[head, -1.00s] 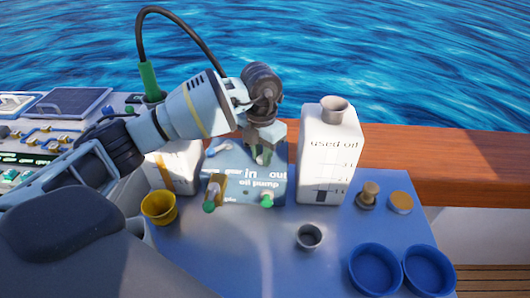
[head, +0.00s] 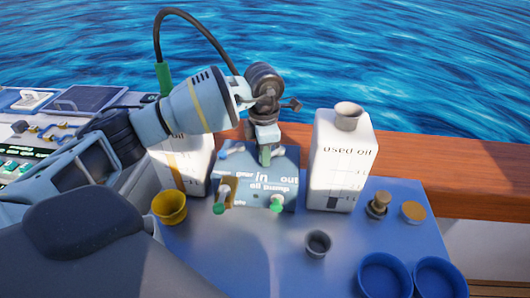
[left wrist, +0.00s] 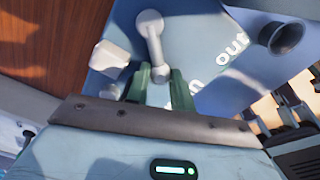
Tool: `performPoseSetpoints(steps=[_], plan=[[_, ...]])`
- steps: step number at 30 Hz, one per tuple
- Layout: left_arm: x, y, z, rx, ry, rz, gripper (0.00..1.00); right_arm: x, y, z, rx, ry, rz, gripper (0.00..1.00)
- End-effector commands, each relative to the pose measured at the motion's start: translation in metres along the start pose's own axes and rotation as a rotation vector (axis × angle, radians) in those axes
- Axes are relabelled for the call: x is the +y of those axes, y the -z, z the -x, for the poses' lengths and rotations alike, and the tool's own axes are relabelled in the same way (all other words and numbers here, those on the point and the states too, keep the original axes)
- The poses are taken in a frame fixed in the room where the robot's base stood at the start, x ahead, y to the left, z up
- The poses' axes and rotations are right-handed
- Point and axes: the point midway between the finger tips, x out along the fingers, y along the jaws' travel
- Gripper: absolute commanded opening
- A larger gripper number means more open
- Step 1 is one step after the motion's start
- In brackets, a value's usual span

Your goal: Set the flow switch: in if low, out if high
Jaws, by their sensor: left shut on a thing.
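The blue oil pump box (head: 255,185) stands on the blue table and carries the words "in" and "out". My left gripper (head: 265,155) is over its top. In the left wrist view the flow switch (left wrist: 151,28) is a pale grey lever on a round pivot. The lever's lower end lies between the green fingertips of my left gripper (left wrist: 160,85), which is shut on it. The word "out" is to the right of the lever; "in" is partly hidden by a finger. The white used oil container (head: 340,165) stands right of the pump. My right gripper is not in view.
A second white oil container (head: 178,165) stands left of the pump, partly behind my left arm. A yellow cup (head: 169,207), a grey cup (head: 317,243) and blue bowls (head: 384,276) are on the table. A wooden rail (head: 455,165) runs behind.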

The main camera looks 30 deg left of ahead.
Motion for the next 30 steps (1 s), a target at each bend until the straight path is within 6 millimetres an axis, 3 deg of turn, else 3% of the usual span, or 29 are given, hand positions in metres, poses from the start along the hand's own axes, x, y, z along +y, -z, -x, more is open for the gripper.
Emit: performPoseSetpoints(steps=[10, 11, 16, 25, 30], plan=[[0.001, 0.001, 0.000, 0.001, -0.002, -0.001, 0.00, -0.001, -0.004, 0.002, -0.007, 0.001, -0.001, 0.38], [0.001, 0.001, 0.000, 0.001, -0.002, -0.001, 0.24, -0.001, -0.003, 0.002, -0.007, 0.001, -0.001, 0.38], [0.001, 0.001, 0.000, 0.001, -0.002, -0.001, 0.45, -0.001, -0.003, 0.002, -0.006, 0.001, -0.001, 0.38], [0.001, 0.000, 0.002, 0.000, -0.001, -0.001, 0.45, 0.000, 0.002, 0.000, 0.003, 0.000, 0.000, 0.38], [0.001, 0.000, 0.020, -0.002, -0.003, -0.001, 0.45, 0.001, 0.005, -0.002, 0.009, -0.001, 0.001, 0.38]])
